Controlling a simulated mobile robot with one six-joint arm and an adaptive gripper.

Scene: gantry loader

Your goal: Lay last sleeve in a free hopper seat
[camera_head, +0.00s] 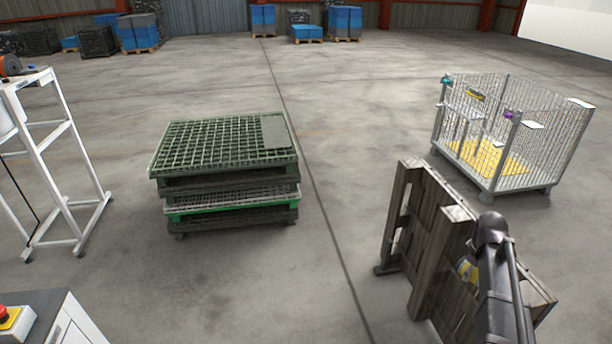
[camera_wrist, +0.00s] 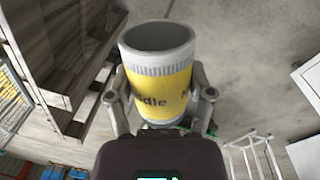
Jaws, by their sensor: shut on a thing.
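The sleeve (camera_wrist: 158,62) is a grey hollow cylinder with a yellow band and dark lettering, part of which reads "dle". It fills the middle of the wrist view, its open end towards the top of the picture. My gripper (camera_wrist: 160,108) is shut on it, one finger on each side. In the head view a small yellow and grey patch, probably the sleeve (camera_head: 467,270), shows beside my arm and is mostly hidden by it. I cannot make out a hopper or its seats in either view.
Upright wooden pallets (camera_head: 425,240) stand close by my arm. A wire cage (camera_head: 515,135) is behind them. Stacked green grates (camera_head: 225,165) stand at centre left. A white frame (camera_head: 60,150) and a cabinet with a red button (camera_head: 45,325) are at left. Open floor lies between.

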